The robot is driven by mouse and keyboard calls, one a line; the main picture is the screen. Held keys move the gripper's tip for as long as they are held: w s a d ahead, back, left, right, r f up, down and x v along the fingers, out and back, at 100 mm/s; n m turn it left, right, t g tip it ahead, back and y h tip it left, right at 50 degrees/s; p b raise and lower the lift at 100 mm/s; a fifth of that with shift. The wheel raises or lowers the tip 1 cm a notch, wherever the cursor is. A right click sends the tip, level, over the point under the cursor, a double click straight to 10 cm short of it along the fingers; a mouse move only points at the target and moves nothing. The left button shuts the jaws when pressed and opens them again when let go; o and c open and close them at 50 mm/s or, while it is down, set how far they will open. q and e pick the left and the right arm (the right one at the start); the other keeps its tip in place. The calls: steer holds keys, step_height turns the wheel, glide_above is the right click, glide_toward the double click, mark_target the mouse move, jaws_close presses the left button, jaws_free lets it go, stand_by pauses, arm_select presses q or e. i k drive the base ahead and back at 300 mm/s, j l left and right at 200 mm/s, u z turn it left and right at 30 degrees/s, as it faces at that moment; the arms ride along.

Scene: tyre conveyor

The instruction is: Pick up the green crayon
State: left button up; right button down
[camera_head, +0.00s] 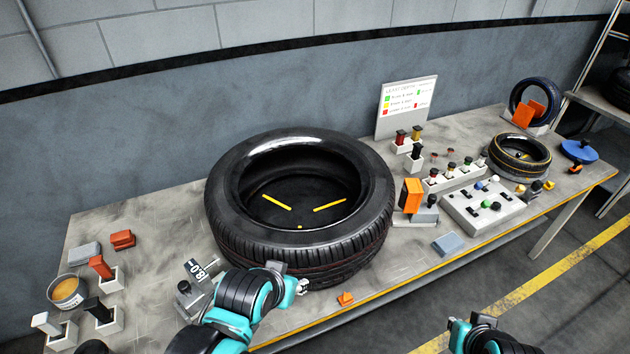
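I cannot pick out a green crayon for certain. Small upright sticks with coloured and dark tops stand in a white rack (455,178) right of the big tyre; at this size I cannot tell whether one is the green crayon. My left gripper (302,287) is low at the front of the big tyre (300,245), far from that rack. Its fingers are too small to show whether they are open or shut, and I see nothing held.
White holders with an orange (100,266), a black (97,309) and a white stick (44,322) stand at the left. A sign (406,107), a control box (484,207) and a smaller tyre (520,153) are at the right. Bare table (150,215) lies left of the big tyre.

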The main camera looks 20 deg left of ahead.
mark_target(467, 160)
steer(key=u, duration=0.35)
steer(key=i+l+u, duration=0.15)
steer(key=u, duration=0.2)
steer(key=l+u, duration=0.3)
steer(key=i+l+u, duration=0.1)
steer(key=l+u, duration=0.25)
steer(key=i+l+u, duration=0.1)
steer(key=l+u, duration=0.15)
steer(key=l, duration=1.55)
steer(key=k+l+u, duration=0.1)
steer(key=l+u, duration=0.15)
steer(key=l, duration=1.55)
